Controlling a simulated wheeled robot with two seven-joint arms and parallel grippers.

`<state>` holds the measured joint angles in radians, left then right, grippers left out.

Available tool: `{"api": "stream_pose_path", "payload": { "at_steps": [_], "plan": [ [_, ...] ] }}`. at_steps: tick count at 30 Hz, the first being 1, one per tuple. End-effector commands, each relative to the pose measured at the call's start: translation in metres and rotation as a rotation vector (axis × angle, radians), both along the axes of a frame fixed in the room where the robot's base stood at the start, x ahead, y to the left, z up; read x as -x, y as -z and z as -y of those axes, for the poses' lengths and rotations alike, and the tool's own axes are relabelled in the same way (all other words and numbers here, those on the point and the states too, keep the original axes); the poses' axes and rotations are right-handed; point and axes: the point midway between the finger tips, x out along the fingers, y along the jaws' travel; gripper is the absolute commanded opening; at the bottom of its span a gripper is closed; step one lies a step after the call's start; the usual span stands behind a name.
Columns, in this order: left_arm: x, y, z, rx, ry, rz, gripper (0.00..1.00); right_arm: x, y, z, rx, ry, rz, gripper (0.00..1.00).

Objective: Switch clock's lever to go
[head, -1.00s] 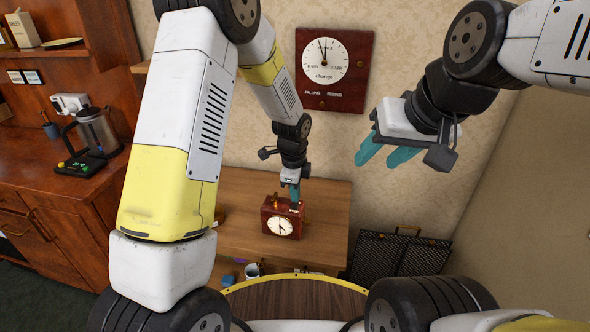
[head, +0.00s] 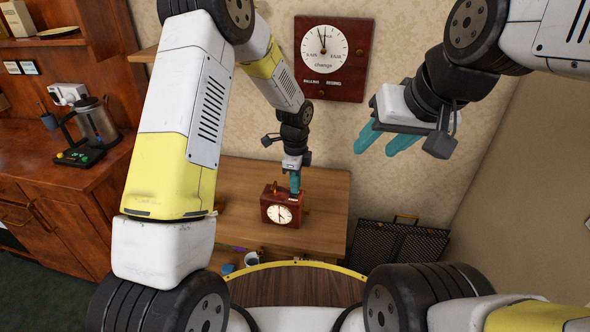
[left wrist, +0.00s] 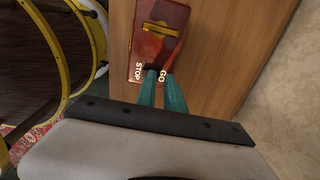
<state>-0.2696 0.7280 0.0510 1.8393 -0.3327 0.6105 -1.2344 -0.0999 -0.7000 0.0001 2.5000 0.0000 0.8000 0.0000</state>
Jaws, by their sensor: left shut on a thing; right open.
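The clock (head: 270,212) is a small red-brown wooden case with a white dial, upright on the wooden table. My left gripper (head: 295,185) comes down on the clock's right end. Its teal fingertips (left wrist: 158,74) are shut at the lever between the two words. The lever itself is hidden by the fingers, so its exact position cannot be told. My right gripper (head: 383,143) is open and empty, high to the right.
The wooden table (head: 325,205) is clear to the right of the clock. A mug (head: 252,260) and small items lie below the table's front. A wall board with a dial (head: 333,62) hangs behind. A dark mesh screen (head: 395,250) stands at right, a coffee maker (head: 95,125) at left.

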Motion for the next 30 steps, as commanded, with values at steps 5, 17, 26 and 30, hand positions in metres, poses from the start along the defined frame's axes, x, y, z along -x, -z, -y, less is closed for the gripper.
{"api": "stream_pose_path", "payload": {
  "at_steps": [5,17,26,30],
  "plan": [
    [0.006,0.011,-0.003,-0.005,0.0,-0.015,0.0,0.0,0.0,0.0,0.0,0.0,0.0,0.45],
    [0.017,0.01,-0.007,-0.006,-0.002,-0.016,0.0,0.0,0.0,0.0,0.0,0.0,0.0,0.45],
    [0.023,0.01,-0.008,-0.008,-0.003,-0.021,0.0,0.0,0.0,0.0,0.0,0.0,0.0,0.45],
    [0.023,0.009,-0.008,-0.009,-0.003,-0.023,0.0,0.0,0.0,0.0,0.0,0.0,0.0,0.45]
  ]
}}
